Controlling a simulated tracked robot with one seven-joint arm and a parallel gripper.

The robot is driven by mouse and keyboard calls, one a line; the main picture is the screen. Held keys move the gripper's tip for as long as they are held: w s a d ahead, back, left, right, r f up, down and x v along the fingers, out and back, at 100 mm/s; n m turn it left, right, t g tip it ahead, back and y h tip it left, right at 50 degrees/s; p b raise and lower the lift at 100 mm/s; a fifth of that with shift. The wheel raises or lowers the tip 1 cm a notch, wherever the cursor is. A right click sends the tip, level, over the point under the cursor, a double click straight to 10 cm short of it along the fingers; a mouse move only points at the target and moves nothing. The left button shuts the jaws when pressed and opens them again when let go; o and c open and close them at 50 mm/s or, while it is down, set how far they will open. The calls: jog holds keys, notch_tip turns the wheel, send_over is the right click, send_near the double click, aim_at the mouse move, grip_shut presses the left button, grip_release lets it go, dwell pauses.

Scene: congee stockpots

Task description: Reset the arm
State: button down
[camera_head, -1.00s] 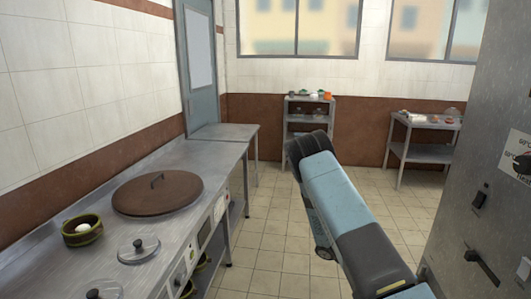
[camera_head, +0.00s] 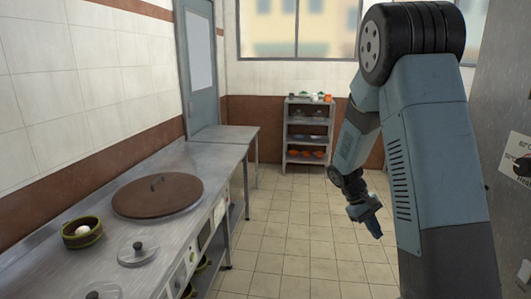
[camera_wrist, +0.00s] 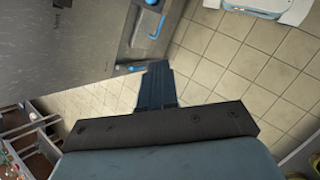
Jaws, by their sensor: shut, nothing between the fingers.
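My arm stands raised on the right side of the head view, its elbow high and its forearm folded down. My gripper (camera_head: 374,227) hangs at the end of the forearm, above the tiled floor, right of the counter and clear of it. In the wrist view my gripper (camera_wrist: 157,75) shows as dark fingers close together over the floor. It is shut and empty. Its tips touch nothing that I can see.
A steel counter (camera_head: 60,265) on the left bears a large brown lid (camera_head: 157,196), a small metal lid (camera_head: 138,250) and a green-brown bowl (camera_head: 82,232) holding something white. A shelf rack (camera_head: 308,132) stands at the back. A grey cabinet (camera_head: 508,120) is at right. The floor between is clear.

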jog(key=s+a+r+m+t+y, duration=0.1)
jog(key=s+a+r+t+y, duration=0.1)
jog(key=s+r, duration=0.45)
jog(key=s+a+r+m+t+y, duration=0.1)
jog(key=s+a+r+t, duration=0.15)
jog(key=r, duration=0.65)
jog(key=s+a+r+m+t+y, duration=0.1)
jog(key=s+a+r+t, duration=0.1)
jog(key=s+r, duration=0.2)
jog(key=s+a+r+m+t+y, duration=0.1)
jog(key=s+a+r+t, duration=0.1)
jog(key=s, duration=0.8)
jog(key=shift+s+a+r+y, duration=0.4)
jog(key=shift+a+r, duration=0.35)
jog(key=shift+r, duration=0.55)
jog(key=shift+t, duration=0.25)
